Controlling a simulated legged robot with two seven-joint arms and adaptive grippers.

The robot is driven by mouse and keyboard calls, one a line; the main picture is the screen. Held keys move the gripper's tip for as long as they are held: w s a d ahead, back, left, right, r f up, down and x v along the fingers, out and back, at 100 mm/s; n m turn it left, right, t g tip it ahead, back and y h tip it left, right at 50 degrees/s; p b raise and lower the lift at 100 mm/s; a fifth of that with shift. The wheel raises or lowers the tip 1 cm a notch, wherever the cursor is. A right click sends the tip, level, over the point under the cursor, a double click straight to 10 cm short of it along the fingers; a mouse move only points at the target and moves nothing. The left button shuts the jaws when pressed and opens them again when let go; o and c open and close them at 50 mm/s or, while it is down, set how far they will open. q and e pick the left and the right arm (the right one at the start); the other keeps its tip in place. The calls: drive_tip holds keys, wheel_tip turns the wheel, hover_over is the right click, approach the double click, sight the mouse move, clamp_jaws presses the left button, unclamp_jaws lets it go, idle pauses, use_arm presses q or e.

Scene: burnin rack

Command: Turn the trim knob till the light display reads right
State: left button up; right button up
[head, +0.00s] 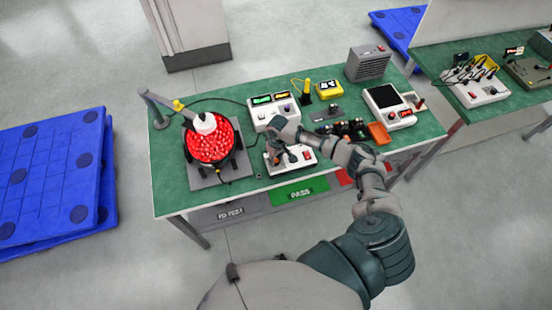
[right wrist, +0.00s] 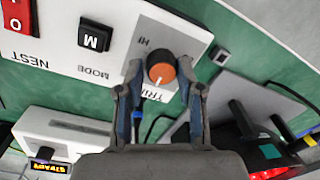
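The trim knob (right wrist: 160,68), orange with a dark body, stands on the white control box (right wrist: 110,32), beside the partly hidden TRIM label and a HI mark. My right gripper (right wrist: 160,72) is open, with one finger on each side of the knob and a small gap visible at each side. In the head view my right gripper (head: 284,143) is over the control box (head: 301,161) and hides the knob. A round lamp (head: 212,146) glows red. My left gripper is out of view.
A green bench (head: 172,180) carries these things. A yellow device (head: 329,89), a grey vented box (head: 368,63), an orange tray (head: 379,134) and a white box with a dark panel (head: 388,105) stand to the right. A stand with an arm reaches over the lamp.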

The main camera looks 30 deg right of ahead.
sight(276, 159)
drive_tip(key=shift+o, duration=1)
drive_tip(key=shift+a, duration=0.1)
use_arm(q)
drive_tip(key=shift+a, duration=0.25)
use_arm(e)
wheel_tip(276, 159, up, 12)
drive_tip(key=shift+w+d, duration=0.15)
drive_tip(key=shift+d, duration=0.15)
drive_tip(key=shift+f, duration=0.15)
